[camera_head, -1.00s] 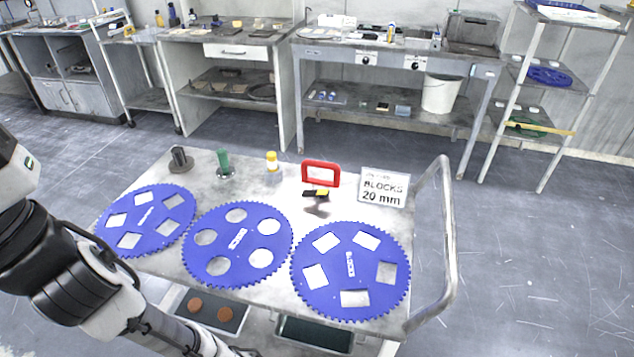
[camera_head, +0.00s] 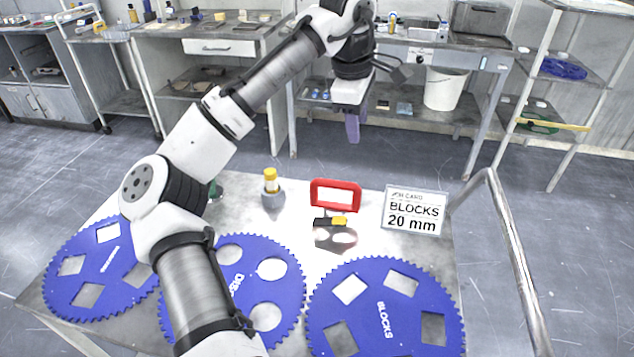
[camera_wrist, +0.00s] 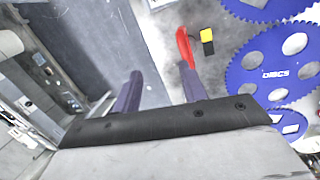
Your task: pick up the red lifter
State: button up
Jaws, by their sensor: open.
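The red lifter (camera_head: 336,195) is a red loop handle with a black and yellow part at its base. It stands upright on the metal cart top, behind the blue BLOCKS disc. My gripper (camera_head: 352,128) is raised above and beyond the lifter, its purple fingers pointing down. In the wrist view the two purple fingers (camera_wrist: 158,88) are spread apart with nothing between them. The red lifter (camera_wrist: 184,46) shows there just past the right finger, which hides part of it. I cannot see any contact.
Blue toothed discs (camera_head: 385,305) cover the front of the cart. A job card (camera_head: 413,211) reading BLOCKS 20 mm stands right of the lifter. A yellow-capped bottle (camera_head: 271,183) stands to its left. A cart rail (camera_head: 515,265) runs along the right side.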

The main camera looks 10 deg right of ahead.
jog(key=a+f+n+g+y, duration=0.2)
jog(key=a+f, duration=0.1)
send_over(336, 181)
jog(key=f, duration=0.6)
jog(key=shift+s+d+f+p, duration=0.15)
jog(key=shift+d+f+p, duration=0.05)
jog(key=shift+d+p, duration=0.1)
jog(key=shift+w+a+f+p, duration=0.15)
jog(key=shift+f+p, duration=0.25)
jog(key=shift+f, duration=1.1)
jog(key=shift+w+a+f+p, duration=0.15)
jog(key=shift+f+p, duration=0.25)
jog(key=shift+f, duration=1.05)
jog(key=shift+s, duration=0.1)
grip_shut()
jog(key=shift+r, duration=0.15)
